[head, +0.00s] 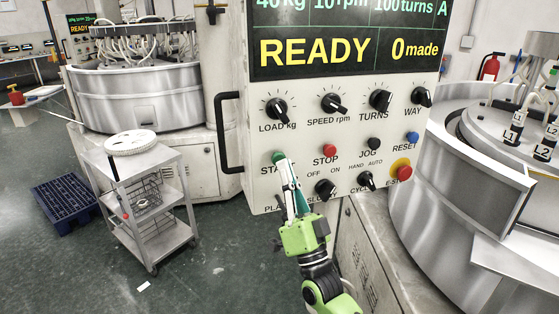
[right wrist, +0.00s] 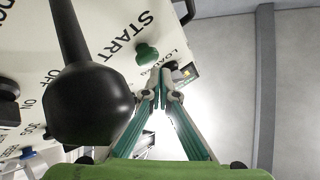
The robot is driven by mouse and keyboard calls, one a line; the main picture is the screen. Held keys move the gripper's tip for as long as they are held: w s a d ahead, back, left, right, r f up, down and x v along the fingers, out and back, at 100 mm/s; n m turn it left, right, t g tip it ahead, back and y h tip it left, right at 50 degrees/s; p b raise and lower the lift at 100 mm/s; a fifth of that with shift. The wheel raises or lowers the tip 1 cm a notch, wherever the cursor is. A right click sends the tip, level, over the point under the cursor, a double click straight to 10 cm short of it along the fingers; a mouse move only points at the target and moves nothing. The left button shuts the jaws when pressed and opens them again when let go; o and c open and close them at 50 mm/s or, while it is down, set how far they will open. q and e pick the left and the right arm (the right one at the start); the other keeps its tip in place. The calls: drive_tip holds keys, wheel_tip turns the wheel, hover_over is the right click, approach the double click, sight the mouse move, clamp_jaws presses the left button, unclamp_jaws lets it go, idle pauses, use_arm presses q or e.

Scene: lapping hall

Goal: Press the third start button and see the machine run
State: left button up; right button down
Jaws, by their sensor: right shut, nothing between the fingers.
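The control panel (head: 340,195) faces me, and its screen (head: 345,45) reads READY and 0 made. A green START button (head: 278,157) is at the panel's left; it also shows in the right wrist view (right wrist: 146,53). My right gripper (head: 284,168) is shut and empty, its fingers pointing up at the button from below. In the right wrist view its tips (right wrist: 163,82) appear close to the button; I cannot tell whether they touch. The machine (head: 470,150) beside the panel has a round metal tub; no motion can be told. My left gripper is not in view.
Dark knobs, a red STOP button (head: 329,150), a blue RESET button (head: 412,138) and a red emergency stop (head: 403,173) share the panel. A black handle (head: 224,130) juts from its left side. A cart (head: 160,203) stands left, near a blue pallet (head: 62,204).

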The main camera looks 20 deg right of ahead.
drive_tip(key=shift+w, duration=0.1)
idle(0.6)
drive_tip(key=shift+w, duration=0.35)
drive_tip(key=shift+w+r+b, duration=0.25)
drive_tip(key=shift+b, duration=0.5)
idle(0.7)
drive_tip(key=shift+f, duration=0.1)
idle(0.5)
drive_tip(key=shift+s+a+f, duration=0.1)
drive_tip(key=shift+f, duration=0.45)
